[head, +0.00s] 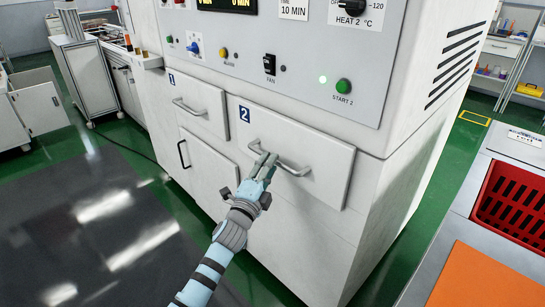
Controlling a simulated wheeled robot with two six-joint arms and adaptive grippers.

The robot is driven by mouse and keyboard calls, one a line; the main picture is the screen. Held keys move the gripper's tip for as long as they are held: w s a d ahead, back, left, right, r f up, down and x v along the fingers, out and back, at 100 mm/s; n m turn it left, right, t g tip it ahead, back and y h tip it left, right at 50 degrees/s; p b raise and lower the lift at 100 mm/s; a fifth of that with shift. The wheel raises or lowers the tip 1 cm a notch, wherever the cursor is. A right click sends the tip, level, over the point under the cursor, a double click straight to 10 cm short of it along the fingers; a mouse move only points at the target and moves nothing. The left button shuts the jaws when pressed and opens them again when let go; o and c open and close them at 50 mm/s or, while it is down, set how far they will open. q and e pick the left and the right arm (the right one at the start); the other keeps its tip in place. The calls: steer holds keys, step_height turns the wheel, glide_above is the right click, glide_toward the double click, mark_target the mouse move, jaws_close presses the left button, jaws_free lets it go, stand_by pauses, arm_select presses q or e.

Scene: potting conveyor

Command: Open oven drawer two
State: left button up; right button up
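Oven drawer two (325,166) is a white front marked with a blue "2" label (244,114) on the white oven. Its metal bar handle (296,169) runs across the front. The drawer front looks flush or nearly flush with the oven. My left gripper (265,162) is at the left part of this handle, with its fingers close together and overlapping the bar. Whether they grip the bar is not clear. My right gripper is not in view.
Drawer one (200,104) is to the left, above a lower door (205,165) with a dark handle. The control panel (285,50) is above. A table with a red crate (510,205) and an orange sheet (487,277) stands at right. Green floor shows between.

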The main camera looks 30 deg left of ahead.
arm_select(q)
steer(key=w, duration=0.3)
steer(key=shift+w+a+r, duration=0.1)
steer(key=shift+r, duration=0.1)
jaws_close()
